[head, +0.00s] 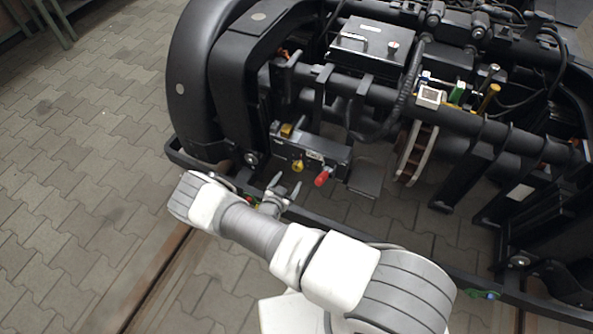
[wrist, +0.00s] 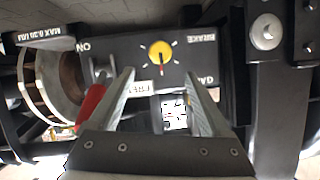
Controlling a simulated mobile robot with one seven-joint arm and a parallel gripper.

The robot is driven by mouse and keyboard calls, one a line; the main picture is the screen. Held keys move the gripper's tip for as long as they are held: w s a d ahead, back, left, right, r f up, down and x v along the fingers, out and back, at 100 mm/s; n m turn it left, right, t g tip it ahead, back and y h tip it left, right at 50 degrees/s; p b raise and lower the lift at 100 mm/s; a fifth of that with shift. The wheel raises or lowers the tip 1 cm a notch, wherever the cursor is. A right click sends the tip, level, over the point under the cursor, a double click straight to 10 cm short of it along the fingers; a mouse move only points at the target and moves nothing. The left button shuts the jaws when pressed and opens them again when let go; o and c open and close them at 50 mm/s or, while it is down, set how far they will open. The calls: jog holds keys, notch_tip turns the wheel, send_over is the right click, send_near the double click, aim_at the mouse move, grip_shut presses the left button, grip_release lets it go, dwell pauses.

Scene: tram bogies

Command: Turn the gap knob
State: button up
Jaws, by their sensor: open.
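The yellow knob (wrist: 160,53) with tick marks around it, which looks to be the gap knob, sits on a dark box (wrist: 120,48). In the head view the knob (head: 297,166) is on the front of that box. My gripper (head: 283,190) is open and empty, just in front of the box. In the wrist view its two fingers (wrist: 163,78) point toward the knob, one to each side and apart from it. A label partly reading "GA" is half hidden by the right finger.
A red handle (head: 322,178) is right of the knob; in the wrist view it (wrist: 92,106) is close by the left finger. A black frame bar (head: 400,252) runs below my gripper. A brown curved shoe (head: 416,152) hangs to the right. Paving (head: 90,130) is clear at left.

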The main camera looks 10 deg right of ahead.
aim_at(296, 168)
jog(key=b+x, duration=0.3)
jog(key=x, duration=0.6)
jog(key=shift+w+d+f, duration=0.1)
jog(key=shift+w+d, duration=0.05)
jog(key=shift+w, duration=0.15)
jog(key=shift+c, duration=0.3)
grip_shut()
